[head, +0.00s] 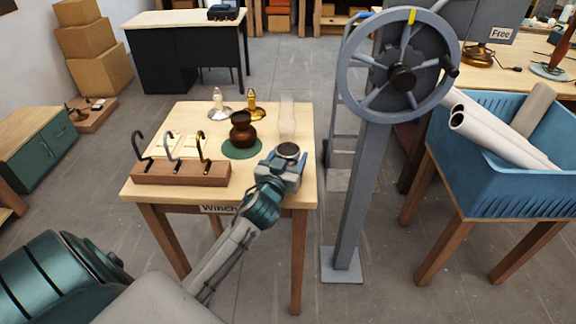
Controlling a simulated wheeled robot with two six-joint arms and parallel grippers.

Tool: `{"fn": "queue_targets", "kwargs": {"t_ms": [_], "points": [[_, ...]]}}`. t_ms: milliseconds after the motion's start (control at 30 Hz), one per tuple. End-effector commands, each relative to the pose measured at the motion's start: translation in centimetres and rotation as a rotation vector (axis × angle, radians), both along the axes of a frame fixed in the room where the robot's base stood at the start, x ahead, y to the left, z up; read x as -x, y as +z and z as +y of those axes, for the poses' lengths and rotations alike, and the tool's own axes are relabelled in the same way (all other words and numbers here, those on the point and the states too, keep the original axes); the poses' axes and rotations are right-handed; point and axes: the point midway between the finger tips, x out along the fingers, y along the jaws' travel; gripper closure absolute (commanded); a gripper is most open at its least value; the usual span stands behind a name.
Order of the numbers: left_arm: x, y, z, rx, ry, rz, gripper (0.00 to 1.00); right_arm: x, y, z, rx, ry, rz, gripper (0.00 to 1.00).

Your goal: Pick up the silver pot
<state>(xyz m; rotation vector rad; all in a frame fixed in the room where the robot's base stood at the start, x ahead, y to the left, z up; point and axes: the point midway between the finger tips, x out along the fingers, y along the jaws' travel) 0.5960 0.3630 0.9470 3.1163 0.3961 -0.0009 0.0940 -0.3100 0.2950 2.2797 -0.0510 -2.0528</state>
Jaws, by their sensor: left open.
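The silver pot (288,149) stands near the right edge of the wooden table; its round rim and dark mouth show, and its lower body is hidden behind my gripper. My left gripper (284,163) is open at the pot, with its jaws close around or just in front of it; I cannot tell whether they touch it. My right gripper is not in view.
A brown pot (240,133) stands on a green round mat (242,152). A clear glass chimney (287,115) stands behind the silver pot. A wooden hook rack (180,172) is at left. A grey handwheel post (362,200) rises right of the table.

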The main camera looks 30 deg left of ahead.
Motion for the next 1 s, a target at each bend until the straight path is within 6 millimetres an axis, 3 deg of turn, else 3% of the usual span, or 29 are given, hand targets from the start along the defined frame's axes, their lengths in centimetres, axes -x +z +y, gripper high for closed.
{"fn": "queue_targets", "kwargs": {"t_ms": [33,233,567,1000], "points": [[0.0,0.0,0.0,0.0,0.0,0.0,0.42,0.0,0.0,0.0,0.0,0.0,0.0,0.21],[0.0,0.0,0.0,0.0,0.0,0.0,0.82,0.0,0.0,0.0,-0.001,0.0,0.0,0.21],[0.0,0.8,0.0,-0.001,0.0,-0.005,0.83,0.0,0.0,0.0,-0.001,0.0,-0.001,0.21],[0.0,8.7,0.0,-0.002,-0.001,-0.007,0.83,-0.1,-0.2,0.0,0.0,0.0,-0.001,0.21]]}}
